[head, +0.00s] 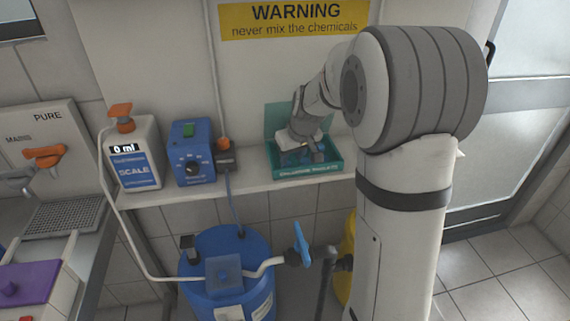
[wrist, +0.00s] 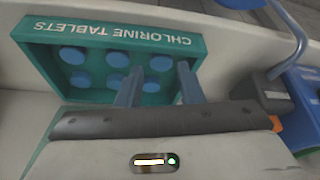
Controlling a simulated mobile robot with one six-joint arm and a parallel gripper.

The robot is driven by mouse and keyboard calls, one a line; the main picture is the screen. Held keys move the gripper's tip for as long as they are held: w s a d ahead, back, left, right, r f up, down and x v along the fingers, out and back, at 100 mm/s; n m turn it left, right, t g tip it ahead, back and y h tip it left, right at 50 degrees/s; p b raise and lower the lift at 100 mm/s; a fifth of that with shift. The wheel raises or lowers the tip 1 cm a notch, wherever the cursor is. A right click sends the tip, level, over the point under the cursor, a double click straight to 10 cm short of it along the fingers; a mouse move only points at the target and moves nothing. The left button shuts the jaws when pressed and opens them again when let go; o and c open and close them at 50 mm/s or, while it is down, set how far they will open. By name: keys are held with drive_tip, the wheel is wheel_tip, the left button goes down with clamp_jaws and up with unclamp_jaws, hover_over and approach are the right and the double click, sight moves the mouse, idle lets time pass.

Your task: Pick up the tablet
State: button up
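Several round blue tablets sit in a teal box labelled "CHLORINE TABLETS" (wrist: 40,42) in the wrist view. One tablet (wrist: 151,86) shows between my two fingers in that picture, and another (wrist: 160,63) lies just beyond it. My gripper (wrist: 160,82) is open, with its two blue-grey fingers apart and reaching over the box. I cannot tell whether the fingertips touch any tablet. In the head view the box (head: 308,173) stands on the shelf, and my gripper (head: 309,146) is pointed down into it, hiding much of its inside.
A blue dosing device (head: 193,153) and a white scale bottle (head: 134,152) stand left of the box on the shelf (head: 250,186). A blue barrel (head: 230,270) stands below. A yellow warning sign (head: 293,19) is on the wall behind.

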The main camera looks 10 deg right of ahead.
sight(288, 165)
drive_tip(key=x, duration=0.4)
drive_tip(key=shift+w+a+p, duration=0.15)
drive_tip(key=shift+w+p, duration=0.15)
drive_tip(key=shift+p, duration=0.05)
drive_tip(key=c, duration=0.6)
